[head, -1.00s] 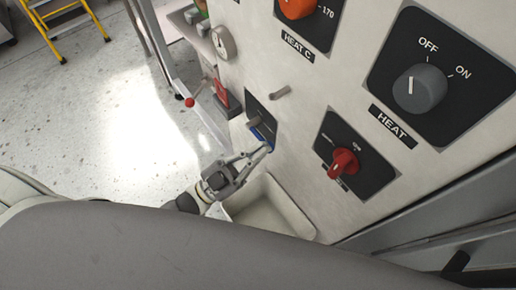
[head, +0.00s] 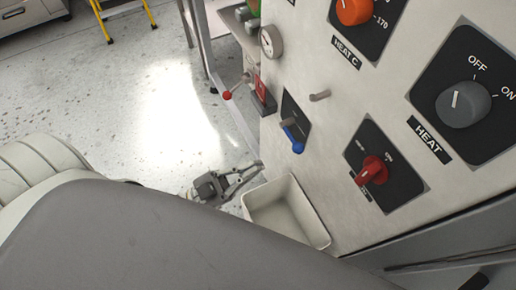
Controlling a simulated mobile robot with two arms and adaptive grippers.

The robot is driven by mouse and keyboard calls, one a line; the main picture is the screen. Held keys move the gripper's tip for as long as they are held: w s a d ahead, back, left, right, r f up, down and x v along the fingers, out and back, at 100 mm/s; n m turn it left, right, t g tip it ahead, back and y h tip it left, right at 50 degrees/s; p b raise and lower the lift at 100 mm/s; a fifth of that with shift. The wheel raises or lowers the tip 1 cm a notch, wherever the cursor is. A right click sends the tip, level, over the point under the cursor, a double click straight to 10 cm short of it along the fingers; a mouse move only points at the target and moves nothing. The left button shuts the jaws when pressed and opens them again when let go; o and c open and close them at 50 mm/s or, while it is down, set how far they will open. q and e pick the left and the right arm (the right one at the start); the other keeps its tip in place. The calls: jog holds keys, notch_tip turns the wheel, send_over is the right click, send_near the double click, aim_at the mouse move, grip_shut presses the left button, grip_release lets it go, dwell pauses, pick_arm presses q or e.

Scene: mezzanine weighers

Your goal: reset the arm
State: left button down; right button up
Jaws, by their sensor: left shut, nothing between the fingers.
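My left gripper (head: 258,167) is low at the lower middle of the head view, to the left of the control panel (head: 330,130). Its fingers are shut and hold nothing. It is apart from the blue-handled lever (head: 292,138) on the panel, which is above and to the right of it. The fingertips are just above the rim of a white open bin (head: 292,243). The rest of that arm is partly hidden behind my grey body. My right gripper does not show.
The panel carries an orange knob (head: 354,10), a grey HEAT knob (head: 462,104), a red knob (head: 372,170) and a bare peg (head: 320,96). Open floor (head: 120,100) lies left.

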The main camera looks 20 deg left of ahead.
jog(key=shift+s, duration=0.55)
